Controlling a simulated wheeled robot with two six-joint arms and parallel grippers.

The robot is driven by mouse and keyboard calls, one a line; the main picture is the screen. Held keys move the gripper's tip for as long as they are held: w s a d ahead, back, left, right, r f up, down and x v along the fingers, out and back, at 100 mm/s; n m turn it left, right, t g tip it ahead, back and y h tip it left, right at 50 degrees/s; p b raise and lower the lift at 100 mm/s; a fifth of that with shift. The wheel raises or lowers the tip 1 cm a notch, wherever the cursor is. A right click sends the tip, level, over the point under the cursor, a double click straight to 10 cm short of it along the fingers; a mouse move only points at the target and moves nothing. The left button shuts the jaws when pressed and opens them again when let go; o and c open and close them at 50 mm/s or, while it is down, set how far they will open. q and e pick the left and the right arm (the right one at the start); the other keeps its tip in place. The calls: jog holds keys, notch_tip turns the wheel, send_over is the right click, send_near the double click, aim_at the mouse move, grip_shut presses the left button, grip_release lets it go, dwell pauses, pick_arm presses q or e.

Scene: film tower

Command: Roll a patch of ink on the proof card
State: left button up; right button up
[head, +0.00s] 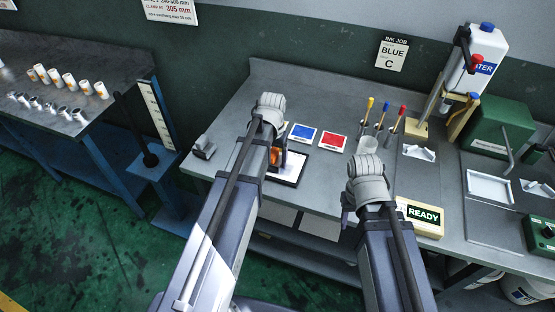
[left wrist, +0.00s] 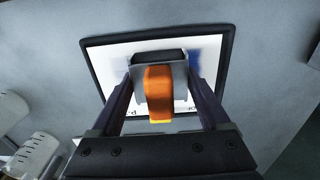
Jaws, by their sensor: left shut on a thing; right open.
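My left gripper (head: 277,157) is shut on an orange-handled roller (left wrist: 158,90) and holds it over the proof card. The roller's dark drum and grey frame lie across the card; whether the drum touches it I cannot tell. The proof card (head: 285,169) is white, in a dark-edged holder, and shows in the left wrist view (left wrist: 115,58) with a blurry blue patch at the roller's right. My arm hides part of it in the head view. A blue ink pad (head: 303,133) and a red ink pad (head: 332,141) lie behind. My right gripper (head: 347,205) is open above the bench's front.
A READY sign (head: 420,217) is right of my right gripper. A small grey block (head: 204,147) sits at the bench's left end. The back-left bench top is clear.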

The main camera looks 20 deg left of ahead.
aim_at(294, 172)
pick_arm(q)
jog(key=shift+f, duration=0.1)
jog(key=shift+d, duration=0.2)
jog(key=shift+d, duration=1.6)
jog(key=shift+d, duration=0.1)
jog(key=shift+d, duration=1.2)
jog(key=shift+s+d, duration=0.15)
jog(key=shift+d, duration=0.25)
